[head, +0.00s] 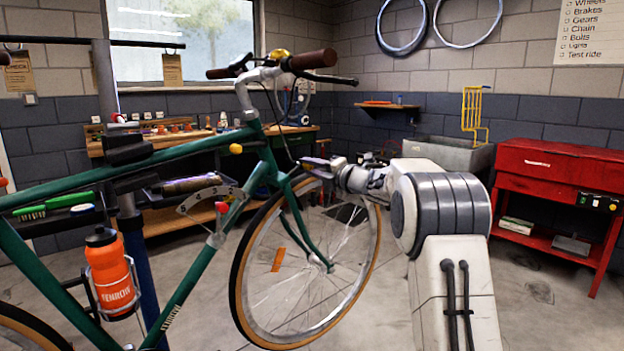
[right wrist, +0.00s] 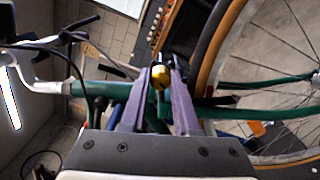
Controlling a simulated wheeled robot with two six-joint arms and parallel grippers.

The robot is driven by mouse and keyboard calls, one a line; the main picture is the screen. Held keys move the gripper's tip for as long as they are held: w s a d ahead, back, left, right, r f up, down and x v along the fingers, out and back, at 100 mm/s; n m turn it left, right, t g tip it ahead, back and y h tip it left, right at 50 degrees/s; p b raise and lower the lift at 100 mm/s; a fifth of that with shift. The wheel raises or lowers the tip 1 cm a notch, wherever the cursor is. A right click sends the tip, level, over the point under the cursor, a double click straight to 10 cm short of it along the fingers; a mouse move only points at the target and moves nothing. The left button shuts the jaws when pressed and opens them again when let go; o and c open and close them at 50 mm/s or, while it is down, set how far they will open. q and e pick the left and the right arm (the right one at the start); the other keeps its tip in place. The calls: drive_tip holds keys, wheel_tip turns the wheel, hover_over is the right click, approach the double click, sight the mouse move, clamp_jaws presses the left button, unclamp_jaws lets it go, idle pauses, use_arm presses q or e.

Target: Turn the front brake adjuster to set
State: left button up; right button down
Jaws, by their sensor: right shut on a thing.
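The green bike (head: 190,150) is held upright, with its front wheel (head: 305,265) at the middle of the head view. My right gripper (head: 312,164) reaches in from the right to the top of the front fork, just above the tyre. In the right wrist view its two fingers (right wrist: 160,95) are closed around a small yellow knob (right wrist: 158,77), which I take as the front brake adjuster. The fingers hide part of it, and it does not show clearly in the head view. A pale fan-shaped dial (head: 208,198) with a red-tipped part stands beside the down tube. My left gripper is out of view.
A wooden workbench (head: 165,142) with tools stands behind the bike. A red tool cabinet (head: 555,165) stands at the right, beside a grey sink (head: 440,150). An orange bottle (head: 108,270) sits on the frame. The handlebar (head: 290,62) is above my gripper. Floor at right is mostly clear.

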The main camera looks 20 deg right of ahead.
drive_tip(key=n+b, duration=0.1)
drive_tip(key=n, duration=0.1)
drive_tip(key=n+b, duration=0.4)
drive_tip(key=shift+f, duration=0.3)
drive_tip(key=n+b, duration=0.4)
drive_tip(key=n, duration=0.2)
drive_tip(key=shift+n, duration=0.4)
drive_tip(key=n+b, duration=0.4)
drive_tip(key=n, duration=0.2)
drive_tip(key=n+b, duration=0.1)
drive_tip(key=n, duration=0.3)
drive_tip(key=shift+r+b, duration=0.1)
drive_tip(key=shift+b, duration=0.3)
drive_tip(key=shift+n+b, duration=0.3)
drive_tip(key=shift+n, duration=0.8)
drive_tip(key=shift+r, duration=0.1)
